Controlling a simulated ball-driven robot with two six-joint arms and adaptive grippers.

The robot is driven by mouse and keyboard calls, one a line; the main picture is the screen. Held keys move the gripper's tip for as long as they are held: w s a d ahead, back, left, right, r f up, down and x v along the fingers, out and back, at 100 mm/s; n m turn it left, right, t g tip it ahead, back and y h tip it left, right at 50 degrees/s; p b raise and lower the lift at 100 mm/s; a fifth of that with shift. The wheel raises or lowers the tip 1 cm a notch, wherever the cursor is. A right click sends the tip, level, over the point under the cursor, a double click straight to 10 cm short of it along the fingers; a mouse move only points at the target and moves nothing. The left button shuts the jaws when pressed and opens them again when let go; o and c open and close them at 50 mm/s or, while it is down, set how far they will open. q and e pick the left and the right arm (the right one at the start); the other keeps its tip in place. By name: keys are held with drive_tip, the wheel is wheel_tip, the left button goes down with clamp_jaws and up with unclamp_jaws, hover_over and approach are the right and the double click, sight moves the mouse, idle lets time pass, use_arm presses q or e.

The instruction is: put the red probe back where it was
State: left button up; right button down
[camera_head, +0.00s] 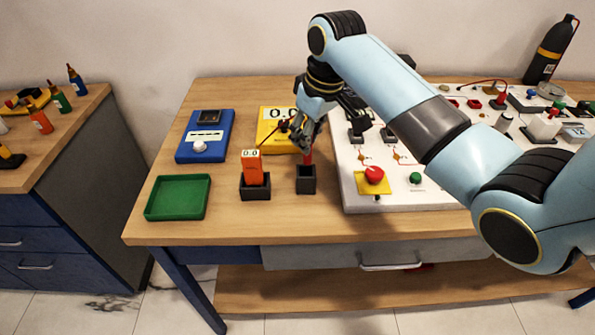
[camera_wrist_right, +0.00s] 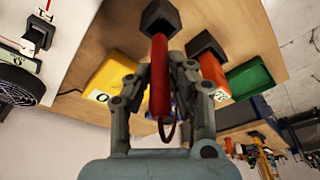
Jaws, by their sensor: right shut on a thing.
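The red probe (camera_wrist_right: 159,80) is between the fingers of my right gripper (camera_head: 307,140), which is shut on it. The right gripper also shows in the wrist view (camera_wrist_right: 160,85). The probe's lower part (camera_head: 308,158) points down at the square black holder (camera_head: 306,182) on the table. In the wrist view the probe's far end overlaps the opening of the black holder (camera_wrist_right: 158,14). I cannot tell how far it is inside. The probe's cable loops below it in the wrist view. My left gripper is not in view.
Left of the holder stands an orange meter (camera_head: 252,167) in its own black holder (camera_head: 255,188). A yellow meter (camera_head: 275,129) is behind my gripper. A green tray (camera_head: 178,177) and blue device (camera_head: 205,136) are further left. A white panel (camera_head: 400,196) with a red button is close on the right.

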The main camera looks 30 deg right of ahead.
sight(305, 163)
drive_tip(key=shift+f, duration=0.7)
drive_tip(key=shift+a+f, duration=0.15)
drive_tip(key=shift+f, duration=0.25)
drive_tip(key=x, duration=0.3)
drive_tip(key=shift+s+f, duration=0.25)
drive_tip(key=shift+s, duration=0.1)
drive_tip(key=shift+f, duration=0.25)
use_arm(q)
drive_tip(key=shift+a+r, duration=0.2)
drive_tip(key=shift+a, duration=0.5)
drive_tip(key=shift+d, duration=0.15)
use_arm(e)
drive_tip(key=shift+f, duration=0.15)
drive_tip(key=c, duration=1.2)
unclamp_jaws()
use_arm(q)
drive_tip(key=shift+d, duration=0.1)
